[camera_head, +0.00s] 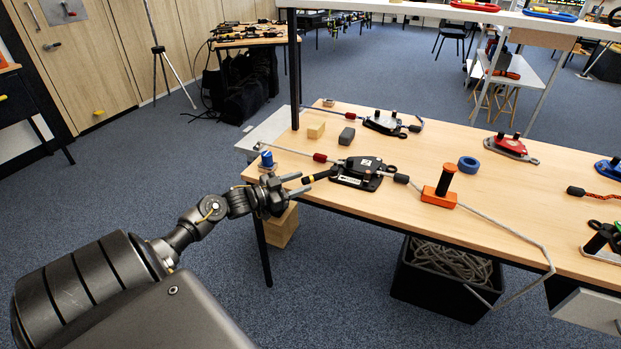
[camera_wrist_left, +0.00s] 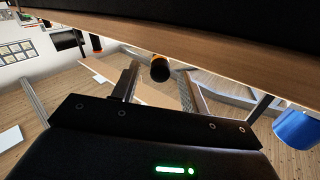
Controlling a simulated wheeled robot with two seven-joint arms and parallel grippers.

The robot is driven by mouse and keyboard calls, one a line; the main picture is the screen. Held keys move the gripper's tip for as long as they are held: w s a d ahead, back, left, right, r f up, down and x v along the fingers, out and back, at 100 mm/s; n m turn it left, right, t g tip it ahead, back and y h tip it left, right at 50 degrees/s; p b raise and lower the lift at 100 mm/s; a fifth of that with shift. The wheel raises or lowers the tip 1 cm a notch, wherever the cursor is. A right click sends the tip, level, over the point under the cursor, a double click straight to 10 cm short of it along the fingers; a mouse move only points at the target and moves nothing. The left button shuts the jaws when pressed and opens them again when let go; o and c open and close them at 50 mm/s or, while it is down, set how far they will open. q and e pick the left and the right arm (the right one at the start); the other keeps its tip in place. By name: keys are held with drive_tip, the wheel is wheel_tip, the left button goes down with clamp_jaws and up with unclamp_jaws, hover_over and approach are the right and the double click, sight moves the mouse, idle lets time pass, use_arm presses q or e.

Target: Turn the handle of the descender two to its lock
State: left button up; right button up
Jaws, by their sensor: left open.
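A black descender (camera_head: 358,170) with a white label lies near the front left of the wooden table; I cannot read its number. In the left wrist view the handle's round end (camera_wrist_left: 160,68) shows between and just beyond the open fingers (camera_wrist_left: 158,80), with no clear contact. My right gripper is not in view.
An orange block with a black post (camera_head: 446,192) and a blue ring (camera_head: 468,164) lie right of the descender. A grey rope (camera_head: 497,220) runs past them. Another black descender (camera_head: 384,123) lies behind. A black crate (camera_head: 441,296) stands below.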

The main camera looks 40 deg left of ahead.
use_arm(q)
drive_tip(key=shift+v, duration=2.3)
drive_tip(key=shift+c, duration=0.4)
